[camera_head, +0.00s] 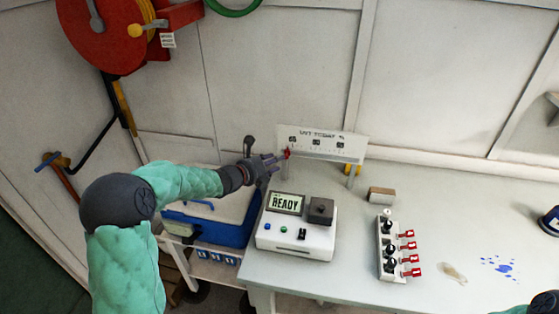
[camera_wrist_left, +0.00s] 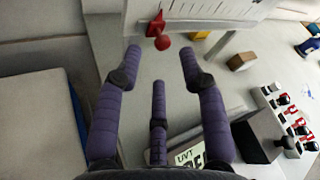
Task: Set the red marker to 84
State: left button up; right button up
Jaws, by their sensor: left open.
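The red marker (camera_head: 287,153) sits at the left end of a white scale board (camera_head: 322,153) headed with UVT lettering. In the left wrist view the marker (camera_wrist_left: 158,30) has a round red knob and stands just beyond my open fingers. My left gripper (camera_head: 270,160) is open, just left of the marker and apart from it; its spread fingers (camera_wrist_left: 160,75) show in the wrist view with nothing between them. The scale's numbers are too small to read surely. My right gripper is not in view.
A white device (camera_head: 296,242) showing READY stands below the scale. A switch box (camera_head: 390,250) with red tags and a brown block (camera_head: 381,194) are to the right. A blue-edged case (camera_head: 213,229) is under my left arm. The table's right part has stains.

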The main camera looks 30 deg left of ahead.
pick_arm(q)
jog(key=v, duration=0.8)
jog(key=shift+f, duration=0.1)
